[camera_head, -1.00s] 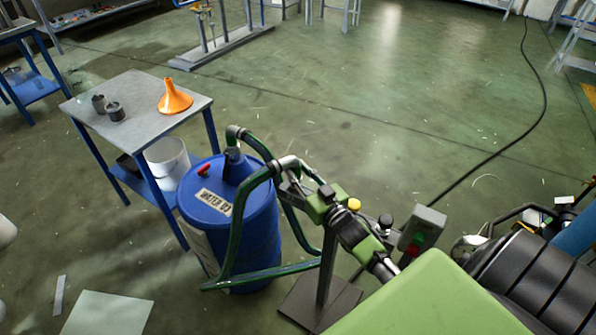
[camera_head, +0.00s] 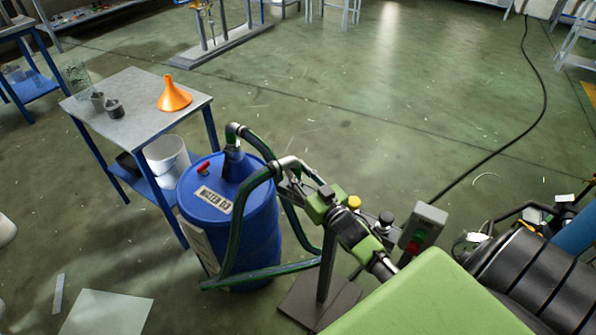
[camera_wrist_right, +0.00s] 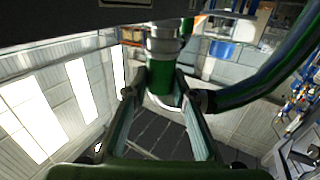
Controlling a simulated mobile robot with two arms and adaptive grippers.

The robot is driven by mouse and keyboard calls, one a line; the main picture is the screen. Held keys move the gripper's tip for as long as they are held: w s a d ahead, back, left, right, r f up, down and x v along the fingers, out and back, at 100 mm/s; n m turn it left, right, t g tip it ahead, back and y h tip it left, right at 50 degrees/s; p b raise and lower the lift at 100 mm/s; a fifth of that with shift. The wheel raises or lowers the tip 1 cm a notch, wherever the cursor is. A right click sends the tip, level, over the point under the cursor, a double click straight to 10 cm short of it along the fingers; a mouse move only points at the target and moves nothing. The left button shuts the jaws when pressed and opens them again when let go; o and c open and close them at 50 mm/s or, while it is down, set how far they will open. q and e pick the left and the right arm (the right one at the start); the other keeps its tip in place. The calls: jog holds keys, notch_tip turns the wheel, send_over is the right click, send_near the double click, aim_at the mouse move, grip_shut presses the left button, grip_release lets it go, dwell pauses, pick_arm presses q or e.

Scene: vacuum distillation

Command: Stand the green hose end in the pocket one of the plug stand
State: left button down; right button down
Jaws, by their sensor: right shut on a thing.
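My right gripper (camera_head: 293,184) is shut on the green hose end (camera_head: 291,162), whose metal fitting shows at the top of the hose loop. In the right wrist view both fingers (camera_wrist_right: 162,84) close around the hose end (camera_wrist_right: 165,57), a green piece with pale metal collars. The plug stand (camera_head: 326,263) is a dark post on a flat base plate, below and behind my right gripper. A yellow knob and a black knob show beside my wrist. My arm hides much of the stand's top, so I cannot make out pocket one. My left gripper is not in view.
The green hose (camera_head: 236,235) loops down beside the blue drum (camera_head: 262,238) and back to its top. A side table (camera_head: 135,96) with an orange funnel (camera_head: 174,95) stands left. A button box (camera_head: 428,222) stands right of my wrist. The floor beyond is mostly clear.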

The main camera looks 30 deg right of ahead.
jog(key=shift+f+b, duration=1.15)
jog(key=shift+f, duration=0.35)
jog(key=c, duration=1.6)
grip_release()
jog(key=shift+c, duration=0.2)
jog(key=shift+s+f, duration=0.1)
jog(key=shift+f, duration=0.05)
jog(key=s, duration=1.1)
jog(key=shift+s+a, duration=0.3)
jog(key=shift+s, duration=0.1)
